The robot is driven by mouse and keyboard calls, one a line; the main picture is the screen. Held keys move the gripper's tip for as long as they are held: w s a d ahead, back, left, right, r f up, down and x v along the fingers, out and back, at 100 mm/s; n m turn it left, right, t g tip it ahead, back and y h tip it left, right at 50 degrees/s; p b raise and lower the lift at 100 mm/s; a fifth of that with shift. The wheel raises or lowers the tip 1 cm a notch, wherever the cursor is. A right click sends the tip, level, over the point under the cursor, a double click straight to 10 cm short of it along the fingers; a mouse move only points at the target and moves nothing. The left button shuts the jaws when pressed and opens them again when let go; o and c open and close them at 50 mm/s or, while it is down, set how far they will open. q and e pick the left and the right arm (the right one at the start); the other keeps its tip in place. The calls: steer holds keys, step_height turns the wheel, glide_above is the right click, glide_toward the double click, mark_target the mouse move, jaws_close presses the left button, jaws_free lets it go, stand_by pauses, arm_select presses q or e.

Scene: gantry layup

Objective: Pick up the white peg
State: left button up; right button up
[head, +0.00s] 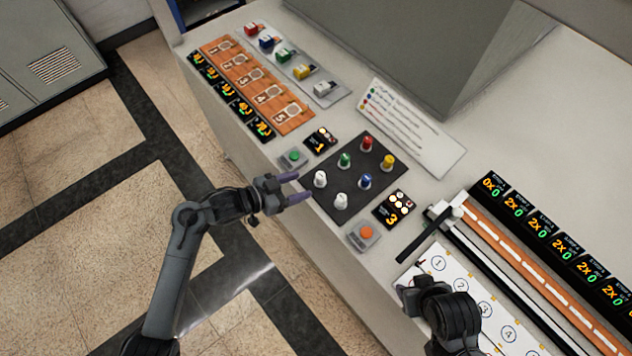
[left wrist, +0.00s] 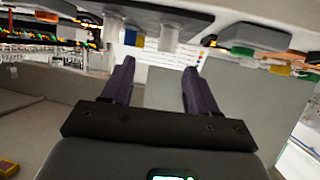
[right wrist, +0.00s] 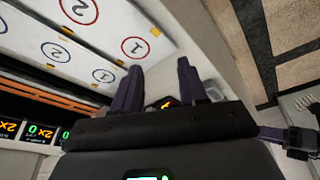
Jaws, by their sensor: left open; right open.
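Two white pegs stand upright on the dark board (head: 352,158): a farther one (head: 320,178) at its left corner and a nearer one (head: 340,201) at its front. My left gripper (head: 303,188) is open and empty just left of the farther white peg, fingers pointing at the board and apart from it. In the left wrist view, a pale peg (left wrist: 168,38) shows beyond the gap between the open fingers (left wrist: 160,70). My right gripper is open and empty over the numbered white panel (right wrist: 90,30); its fingers (right wrist: 158,75) show in the right wrist view.
Green (head: 345,159), red (head: 366,143), yellow (head: 388,161) and blue (head: 365,181) pegs share the board. A green button (head: 293,155) and an orange button (head: 366,232) stand near the table's front edge. An instruction sheet (head: 412,128) lies behind the board.

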mark_target(320, 175)
arm_select(q)
steer(key=x, duration=0.5)
steer(key=shift+w+r, duration=0.35)
steer(key=shift+w, duration=0.05)
arm_select(e)
steer(key=shift+s+d+f, duration=0.15)
steer(key=shift+f, duration=0.3)
arm_select(q)
steer(key=shift+f+b+x, duration=0.15)
steer(key=shift+b+x, duration=0.1)
steer(key=shift+x, duration=1.2)
steer(key=shift+f+b+x, duration=0.15)
steer(key=shift+b+x, duration=0.05)
steer(key=shift+x, duration=1.3)
arm_select(e)
steer(key=shift+f, duration=0.25)
arm_select(q)
steer(key=shift+a, duration=0.2)
steer(key=c, duration=1)
steer(key=shift+c, duration=0.2)
steer(key=shift+r, duration=0.15)
